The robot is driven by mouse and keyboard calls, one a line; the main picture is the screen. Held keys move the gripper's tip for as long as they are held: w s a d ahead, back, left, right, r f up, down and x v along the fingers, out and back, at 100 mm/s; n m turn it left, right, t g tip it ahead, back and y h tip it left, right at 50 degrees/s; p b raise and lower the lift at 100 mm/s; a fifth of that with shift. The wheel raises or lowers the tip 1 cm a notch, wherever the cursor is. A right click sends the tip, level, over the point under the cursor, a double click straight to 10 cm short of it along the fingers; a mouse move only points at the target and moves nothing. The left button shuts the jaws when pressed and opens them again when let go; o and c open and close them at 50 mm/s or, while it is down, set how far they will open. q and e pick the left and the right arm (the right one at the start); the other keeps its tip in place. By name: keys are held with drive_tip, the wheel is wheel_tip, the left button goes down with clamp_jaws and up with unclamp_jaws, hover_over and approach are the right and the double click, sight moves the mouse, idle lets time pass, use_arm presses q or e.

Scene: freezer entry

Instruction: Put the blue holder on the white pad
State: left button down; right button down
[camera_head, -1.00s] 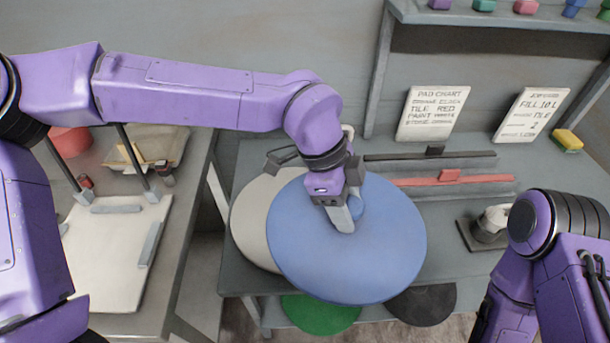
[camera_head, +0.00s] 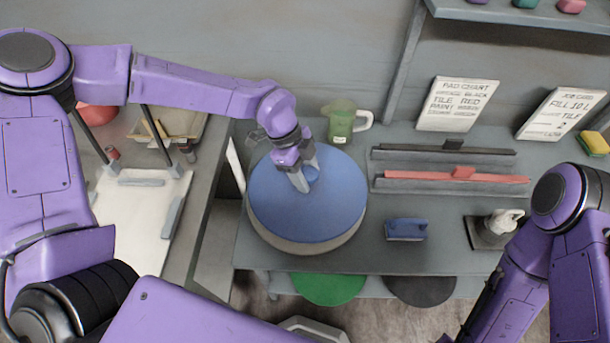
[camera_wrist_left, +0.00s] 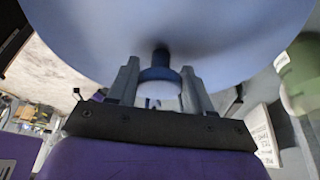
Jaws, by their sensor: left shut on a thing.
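The blue holder (camera_head: 335,200) is a large round disc with a small knob at its centre. It lies level over the round white pad (camera_head: 312,249), whose pale rim shows along the front edge; whether the two touch all round I cannot tell. My left gripper (camera_head: 304,180) is shut on the knob from above. In the left wrist view, the holder (camera_wrist_left: 225,45) fills the top and its knob (camera_wrist_left: 158,76) sits between the two fingers. My right arm shows at the right, but its gripper is out of view.
On the bench stand a green jug (camera_head: 341,120) close behind the disc, black and red rails (camera_head: 455,176), a small blue block (camera_head: 405,229) and a dark stand (camera_head: 488,232). Green (camera_head: 328,288) and black discs (camera_head: 420,289) lie below. Two signs lean at the back.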

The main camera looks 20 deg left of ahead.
use_arm(q)
drive_tip(key=f, duration=0.3)
drive_tip(key=shift+a+f, duration=0.25)
drive_tip(key=shift+a, duration=0.15)
drive_tip(key=shift+s, duration=0.15)
drive_tip(key=c, duration=0.5)
unclamp_jaws()
drive_tip(key=shift+f, duration=0.15)
drive_tip(key=shift+o, duration=0.3)
drive_tip(key=shift+w, duration=0.2)
drive_tip(key=b+v, duration=0.1)
drive_tip(key=v, duration=1.1)
